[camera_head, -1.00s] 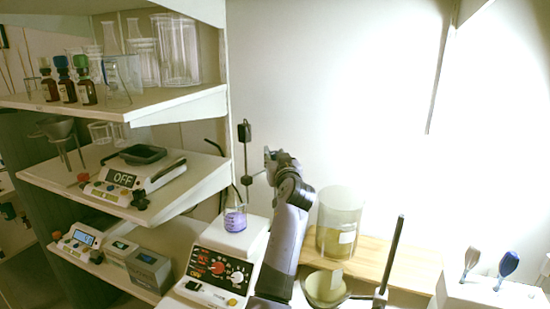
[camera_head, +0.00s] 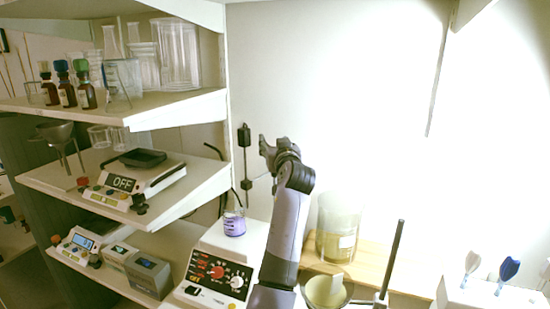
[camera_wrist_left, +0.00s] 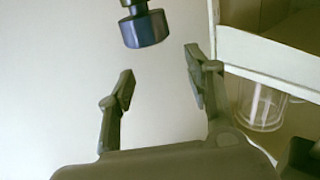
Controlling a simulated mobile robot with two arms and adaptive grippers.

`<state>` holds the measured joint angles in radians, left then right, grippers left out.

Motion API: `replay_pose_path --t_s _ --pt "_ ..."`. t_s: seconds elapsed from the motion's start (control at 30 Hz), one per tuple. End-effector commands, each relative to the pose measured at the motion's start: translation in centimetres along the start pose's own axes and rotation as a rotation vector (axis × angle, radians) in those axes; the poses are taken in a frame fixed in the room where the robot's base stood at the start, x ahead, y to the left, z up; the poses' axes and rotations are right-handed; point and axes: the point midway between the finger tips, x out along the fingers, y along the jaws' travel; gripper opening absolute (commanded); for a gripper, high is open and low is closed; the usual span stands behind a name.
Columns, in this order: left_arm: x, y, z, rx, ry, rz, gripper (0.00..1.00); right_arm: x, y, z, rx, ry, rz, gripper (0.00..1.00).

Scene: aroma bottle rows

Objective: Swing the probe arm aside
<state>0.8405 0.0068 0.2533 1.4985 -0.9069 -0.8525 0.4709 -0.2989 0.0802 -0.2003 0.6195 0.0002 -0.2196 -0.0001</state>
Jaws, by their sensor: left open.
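The probe arm shows in the head view as a dark upright probe (camera_head: 244,136) on a thin rod with a dark clamp (camera_head: 247,184) lower down, beside the shelf edge. A black cable hangs behind it. My left gripper (camera_head: 267,146) is open and empty, just right of the probe and apart from it in the picture. In the left wrist view, the open fingers (camera_wrist_left: 158,78) have nothing between them. A dark blue-black cylinder (camera_wrist_left: 145,29), likely part of the probe, is above and beyond the fingertips. My right gripper is not in view.
A hotplate (camera_head: 221,275) with a small beaker of purple liquid (camera_head: 235,223) stands below the probe. The shelves (camera_head: 190,103) on the left hold bottles, scales and glassware. A large glass jar (camera_head: 338,228) and a dark rod (camera_head: 392,255) stand right of my arm.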

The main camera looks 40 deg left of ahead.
Motion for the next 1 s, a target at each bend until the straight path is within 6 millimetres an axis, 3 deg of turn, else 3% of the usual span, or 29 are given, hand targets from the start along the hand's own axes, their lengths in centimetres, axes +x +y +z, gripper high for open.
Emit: replay_pose_path --t_s 0.1,0.23,0.63,0.7,1.0 --pt "0.0 0.0 -2.4 -0.003 0.001 0.001 0.48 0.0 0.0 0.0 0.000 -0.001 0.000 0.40" --pt "0.0 0.0 -4.1 -0.001 0.001 0.000 0.48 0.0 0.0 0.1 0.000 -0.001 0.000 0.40" --pt "0.0 0.0 -4.9 0.002 -0.002 0.000 0.48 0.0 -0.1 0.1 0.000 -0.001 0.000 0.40" --pt "0.0 0.0 -5.1 0.002 -0.001 0.000 0.43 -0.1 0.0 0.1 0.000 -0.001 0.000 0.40" --pt "0.0 0.0 -9.9 0.001 -0.001 0.000 0.23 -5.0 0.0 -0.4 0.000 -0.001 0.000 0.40"
